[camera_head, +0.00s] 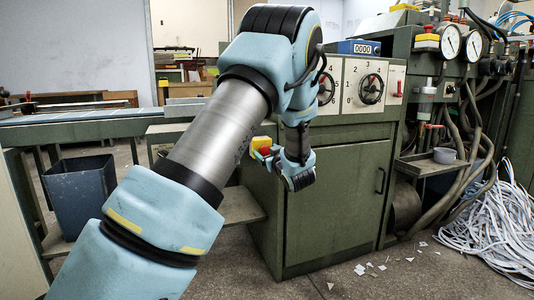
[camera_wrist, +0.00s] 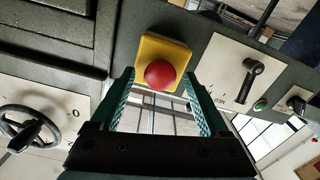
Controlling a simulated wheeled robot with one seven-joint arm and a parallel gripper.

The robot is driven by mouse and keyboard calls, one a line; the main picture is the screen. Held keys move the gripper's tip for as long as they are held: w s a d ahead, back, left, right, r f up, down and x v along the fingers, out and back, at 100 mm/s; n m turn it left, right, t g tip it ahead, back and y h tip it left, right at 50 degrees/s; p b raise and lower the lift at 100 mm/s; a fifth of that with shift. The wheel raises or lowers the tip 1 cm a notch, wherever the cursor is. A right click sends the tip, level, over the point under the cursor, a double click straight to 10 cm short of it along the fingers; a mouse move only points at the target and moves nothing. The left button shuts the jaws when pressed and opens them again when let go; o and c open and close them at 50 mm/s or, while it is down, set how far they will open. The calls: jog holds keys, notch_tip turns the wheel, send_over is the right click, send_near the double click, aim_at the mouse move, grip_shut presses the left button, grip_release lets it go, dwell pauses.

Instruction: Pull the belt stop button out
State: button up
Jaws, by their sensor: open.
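The belt stop button is a red round knob (camera_wrist: 160,74) on a yellow box (camera_wrist: 171,47) in the wrist view. My gripper (camera_wrist: 158,77) is open, with one green finger on each side of the knob and visible gaps between them. The fingers seem not to touch the knob. How deep the knob lies between the fingertips is hard to tell. In the head view the yellow box (camera_head: 260,142) and red knob (camera_head: 265,151) show small beside my wrist, at the left edge of the green cabinet. My fingers are hard to make out there.
The green cabinet (camera_head: 335,210) carries dials with handwheels (camera_head: 371,88). In the wrist view a handwheel (camera_wrist: 30,130) is at lower left, a black lever (camera_wrist: 252,80) and a green button (camera_wrist: 260,104) at right. A conveyor (camera_head: 90,120) and blue bin (camera_head: 82,195) stand at left.

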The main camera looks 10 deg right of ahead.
grip_shut()
dwell(0.5)
